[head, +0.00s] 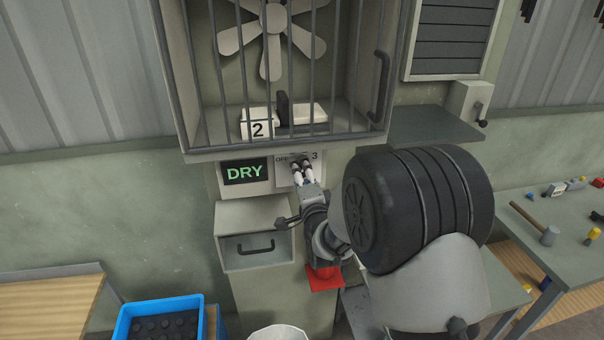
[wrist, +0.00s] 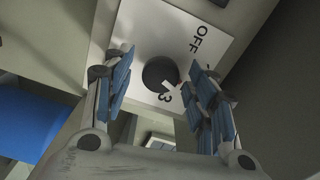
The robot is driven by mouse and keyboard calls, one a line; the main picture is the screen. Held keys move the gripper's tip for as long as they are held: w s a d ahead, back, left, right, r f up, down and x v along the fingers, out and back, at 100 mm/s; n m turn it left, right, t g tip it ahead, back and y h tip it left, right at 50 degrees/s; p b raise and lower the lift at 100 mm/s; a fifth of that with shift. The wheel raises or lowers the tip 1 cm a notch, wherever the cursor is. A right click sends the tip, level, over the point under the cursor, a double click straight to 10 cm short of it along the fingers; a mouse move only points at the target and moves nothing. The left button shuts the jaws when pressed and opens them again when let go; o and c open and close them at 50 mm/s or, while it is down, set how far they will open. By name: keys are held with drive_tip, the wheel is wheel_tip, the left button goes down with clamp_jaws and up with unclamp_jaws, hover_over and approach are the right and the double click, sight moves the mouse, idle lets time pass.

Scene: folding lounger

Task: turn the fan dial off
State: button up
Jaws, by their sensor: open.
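The fan dial (wrist: 159,74) is a round black knob on a white plate, with a light pointer mark on its lower right side, towards the "3". The plate (wrist: 150,22) carries "OFF" at the upper right and "3" below the dial; part of the scale is hidden by my right finger. My gripper (wrist: 158,80) is open, with its blue-padded fingers on either side of the dial in the picture. I cannot tell whether they touch it.
A blue crate (head: 160,312) stands lower left.

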drive_tip(key=shift+w, duration=0.1)
drive_tip(key=shift+c, duration=0.2)
drive_tip(key=c, duration=1)
drive_tip(key=shift+n+b, duration=0.4)
drive_tip(key=shift+b, duration=0.4)
drive_tip(key=shift+n+b, duration=7.5)
drive_tip(key=shift+b, duration=1.7)
drive_tip(key=shift+r, duration=0.1)
drive_tip(key=o, duration=1)
